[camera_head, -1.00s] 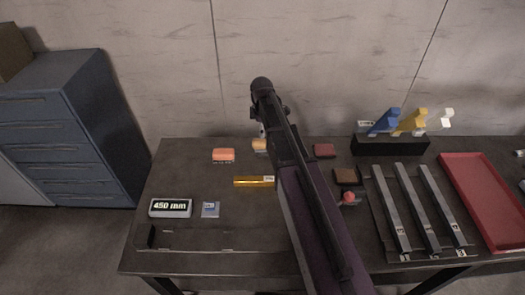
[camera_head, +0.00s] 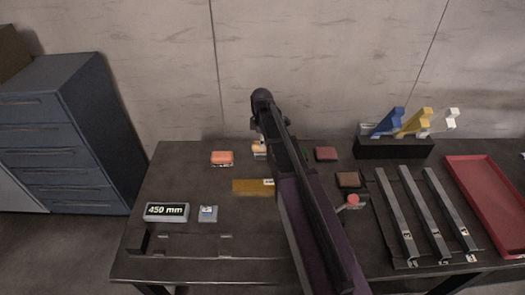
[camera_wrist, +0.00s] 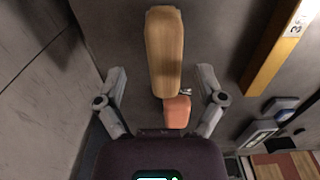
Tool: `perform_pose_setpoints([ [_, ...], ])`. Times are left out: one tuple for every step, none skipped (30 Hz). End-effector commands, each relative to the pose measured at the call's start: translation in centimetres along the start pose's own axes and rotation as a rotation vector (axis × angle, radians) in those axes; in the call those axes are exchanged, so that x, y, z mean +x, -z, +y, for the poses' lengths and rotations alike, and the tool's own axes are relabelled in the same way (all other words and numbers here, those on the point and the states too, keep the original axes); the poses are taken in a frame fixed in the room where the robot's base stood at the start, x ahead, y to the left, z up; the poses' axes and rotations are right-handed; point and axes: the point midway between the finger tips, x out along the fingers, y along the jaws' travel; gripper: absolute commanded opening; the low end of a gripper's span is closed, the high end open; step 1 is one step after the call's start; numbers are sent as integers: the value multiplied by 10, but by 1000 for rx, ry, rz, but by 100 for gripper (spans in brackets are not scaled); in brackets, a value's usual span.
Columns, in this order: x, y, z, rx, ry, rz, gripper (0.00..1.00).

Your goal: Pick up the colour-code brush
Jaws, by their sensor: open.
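A wooden-handled piece, which looks like the brush (camera_wrist: 163,50), lies ahead of and between my spread fingers in the wrist view. Its bristles and any colour mark cannot be made out. In the head view, part of this wooden piece (camera_head: 259,149) shows at the left of my arm, near the back of the table. My gripper (camera_wrist: 162,92) is open, with nothing seen held. In the head view my arm hides the gripper's fingertips and part of the table.
An orange block (camera_head: 221,158) lies left of the wooden piece. A yellow bar (camera_head: 250,186) lies in front. A black stand (camera_head: 394,148) with blue, yellow and white pieces, metal bars (camera_head: 420,215) and a red tray (camera_head: 485,200) are at right. The wall is behind.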

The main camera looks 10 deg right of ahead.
Motion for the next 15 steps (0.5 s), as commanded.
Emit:
perform_pose_setpoints([
  [0, 0, 0, 0, 0, 0, 89],
  [0, 0, 0, 0, 0, 0, 89],
  [1, 0, 0, 0, 0, 0, 89],
  [1, 0, 0, 0, 0, 0, 89],
  [2, 0, 0, 0, 0, 0, 89],
  [4, 0, 0, 0, 0, 0, 89],
  [5, 0, -1, 0, 0, 0, 89],
  [6, 0, -1, 0, 0, 0, 89],
  [9, -1, -1, 0, 0, 0, 89],
  [11, -1, -2, 0, 0, 0, 89],
  [13, -1, -2, 0, 0, 0, 89],
  [16, -1, -2, 0, 0, 0, 89],
  [18, -2, -3, 0, 0, 0, 89],
  [21, -2, -3, 0, 0, 0, 89],
  [24, -2, -4, 0, 0, 0, 89],
])
